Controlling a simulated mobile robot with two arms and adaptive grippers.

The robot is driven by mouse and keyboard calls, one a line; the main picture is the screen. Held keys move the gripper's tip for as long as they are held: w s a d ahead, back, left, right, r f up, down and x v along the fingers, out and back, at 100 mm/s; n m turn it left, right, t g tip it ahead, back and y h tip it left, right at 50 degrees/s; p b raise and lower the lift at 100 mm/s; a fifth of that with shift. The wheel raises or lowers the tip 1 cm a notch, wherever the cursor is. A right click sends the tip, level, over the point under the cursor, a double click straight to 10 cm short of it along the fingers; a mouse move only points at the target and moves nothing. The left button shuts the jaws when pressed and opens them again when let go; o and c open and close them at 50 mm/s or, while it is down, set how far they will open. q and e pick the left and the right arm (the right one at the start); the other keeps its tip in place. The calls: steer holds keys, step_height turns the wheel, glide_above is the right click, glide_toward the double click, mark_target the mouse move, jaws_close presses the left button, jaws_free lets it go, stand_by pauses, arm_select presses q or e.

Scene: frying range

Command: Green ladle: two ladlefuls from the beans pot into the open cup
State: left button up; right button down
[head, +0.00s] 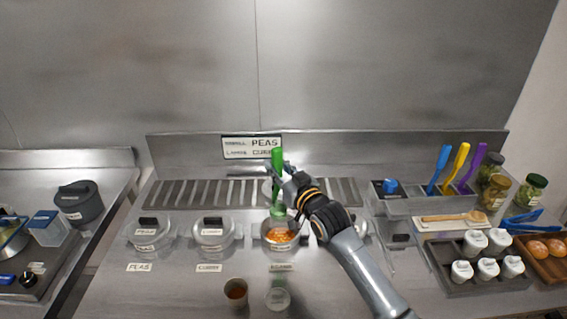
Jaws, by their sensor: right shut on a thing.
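My right gripper (283,172) is shut on the green ladle (277,156) and holds it upright by the handle. The lower end of the ladle is at the back of the open beans pot (268,243), which holds orange beans. Whether the bowl touches the beans or hangs just above them, I cannot tell. In front of the pot stand a brown cup (235,292), open with dark orange-brown contents, and a pale clear cup (278,299). Whether the clear cup is lidded is unclear. My left gripper is out of view.
Two lidded pots, peas (146,233) and curry (212,233), stand to the left. Blue, yellow (461,158) and purple ladles stand in a holder at right. A tray (487,285) of white lidded cups and several jars are farther right. A sign (252,147) stands behind.

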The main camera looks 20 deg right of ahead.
steer(key=shift+w+d+f, duration=0.1)
steer(key=shift+d+f, duration=0.1)
steer(key=shift+f, duration=0.05)
steer(key=shift+d+f+b, duration=0.1)
steer(key=shift+f+b, duration=0.4)
steer(key=shift+b, duration=0.15)
steer(key=shift+s+f+b, duration=0.25)
steer(key=shift+f+b, duration=0.65)
steer(key=shift+b, duration=0.15)
steer(key=b, duration=0.4)
glide_above(280, 211)
steer(key=w, duration=0.1)
steer(key=f, duration=0.5)
steer(key=shift+d+f, duration=0.2)
steer(key=shift+f, duration=0.2)
step_height(280, 211, down, 6)
steer(key=b, duration=0.3)
steer(key=shift+r, duration=0.25)
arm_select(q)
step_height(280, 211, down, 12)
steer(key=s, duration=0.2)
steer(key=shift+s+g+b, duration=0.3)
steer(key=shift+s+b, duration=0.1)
arm_select(e)
steer(key=shift+f, duration=0.7)
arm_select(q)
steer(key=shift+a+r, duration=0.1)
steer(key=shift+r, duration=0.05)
